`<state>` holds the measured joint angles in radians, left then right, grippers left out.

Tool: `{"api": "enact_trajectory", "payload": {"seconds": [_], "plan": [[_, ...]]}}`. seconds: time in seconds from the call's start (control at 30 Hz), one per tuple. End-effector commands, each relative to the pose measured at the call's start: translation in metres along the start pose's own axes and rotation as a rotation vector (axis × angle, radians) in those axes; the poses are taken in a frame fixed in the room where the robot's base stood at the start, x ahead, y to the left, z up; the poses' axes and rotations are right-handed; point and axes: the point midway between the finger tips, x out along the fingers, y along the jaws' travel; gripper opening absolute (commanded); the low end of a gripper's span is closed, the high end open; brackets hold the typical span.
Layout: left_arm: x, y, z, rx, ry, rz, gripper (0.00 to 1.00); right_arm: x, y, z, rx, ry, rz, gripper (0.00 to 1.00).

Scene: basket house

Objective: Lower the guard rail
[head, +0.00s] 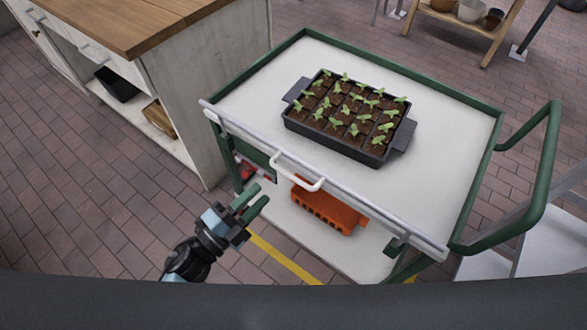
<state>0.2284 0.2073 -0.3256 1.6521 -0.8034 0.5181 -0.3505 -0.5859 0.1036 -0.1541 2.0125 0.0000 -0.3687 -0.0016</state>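The guard rail (365,205) is a pale grey bar with a white loop handle (298,172). It runs along the near edge of the green-framed cart (455,130), level with or slightly above the white top. My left gripper (252,200) is in front of the cart, below and left of the handle. Its two green fingers are apart with nothing between them, and it does not touch the rail. My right gripper is not in the picture.
A black seedling tray (375,157) sits on the cart top. An orange crate (328,208) is on the lower shelf. A wooden-topped cabinet (200,90) stands close at left. A green push handle (545,180) and a grey step (550,235) are at right. Brick floor lies in front.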

Motion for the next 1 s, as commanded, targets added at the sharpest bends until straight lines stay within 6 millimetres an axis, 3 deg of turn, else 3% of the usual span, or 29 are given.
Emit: {"api": "enact_trajectory", "payload": {"seconds": [0.1, 0.3, 0.57, 1.0], "plan": [[0.022, 0.002, -0.004, 0.175, 0.15, 0.002, 0.33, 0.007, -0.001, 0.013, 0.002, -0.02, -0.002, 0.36], [0.036, 0.001, -0.009, 0.31, 0.267, 0.006, 0.33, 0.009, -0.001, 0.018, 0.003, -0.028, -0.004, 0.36], [0.041, -0.001, -0.011, 0.32, 0.274, 0.004, 0.33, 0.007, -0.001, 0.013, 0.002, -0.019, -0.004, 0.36], [0.098, 0.001, -0.026, 0.317, 0.272, 0.003, 0.33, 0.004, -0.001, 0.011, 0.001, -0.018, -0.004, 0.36]]}}
